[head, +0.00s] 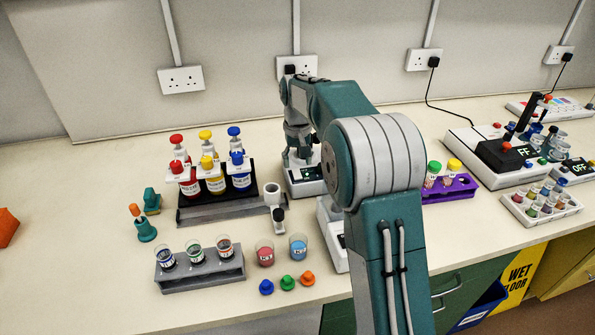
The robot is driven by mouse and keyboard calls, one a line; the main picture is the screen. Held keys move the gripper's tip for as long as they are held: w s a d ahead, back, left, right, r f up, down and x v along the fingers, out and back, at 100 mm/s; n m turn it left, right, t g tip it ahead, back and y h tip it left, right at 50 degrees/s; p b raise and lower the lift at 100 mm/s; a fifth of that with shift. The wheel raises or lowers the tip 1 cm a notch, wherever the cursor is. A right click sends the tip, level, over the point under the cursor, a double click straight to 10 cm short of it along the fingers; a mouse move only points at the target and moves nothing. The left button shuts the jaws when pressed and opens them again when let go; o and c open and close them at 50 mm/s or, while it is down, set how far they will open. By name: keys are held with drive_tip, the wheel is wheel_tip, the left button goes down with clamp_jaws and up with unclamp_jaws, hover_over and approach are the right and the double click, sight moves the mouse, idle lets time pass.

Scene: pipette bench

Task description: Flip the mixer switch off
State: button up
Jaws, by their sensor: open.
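My gripper (300,155) points down over a small white device (302,188) with a dark panel, left of the middle of the bench. The gripper is open, but its fingertips are small and partly merge with the device, so I cannot tell whether they touch it. I cannot make out a switch there, nor tell for certain which device is the mixer. A second white device (331,225) stands nearer, mostly hidden behind my arm. At the right, a larger white unit (480,153) has a dark top and a display whose visible letters read "FF". A smaller "OFF" display (573,170) is beside it.
A black rack (253,165) of capped bottles stands left of my gripper. A grey rack (200,272) of vials and two beakers (265,252) are in front. A purple rack (459,187) and a white vial tray (541,205) are to the right. The bench's left side is fairly clear.

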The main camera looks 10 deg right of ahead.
sight(298, 176)
drive_tip(key=shift+f, duration=2)
clamp_jaws()
drive_tip(key=shift+w+g, duration=0.25)
drive_tip(key=shift+g, duration=1.25)
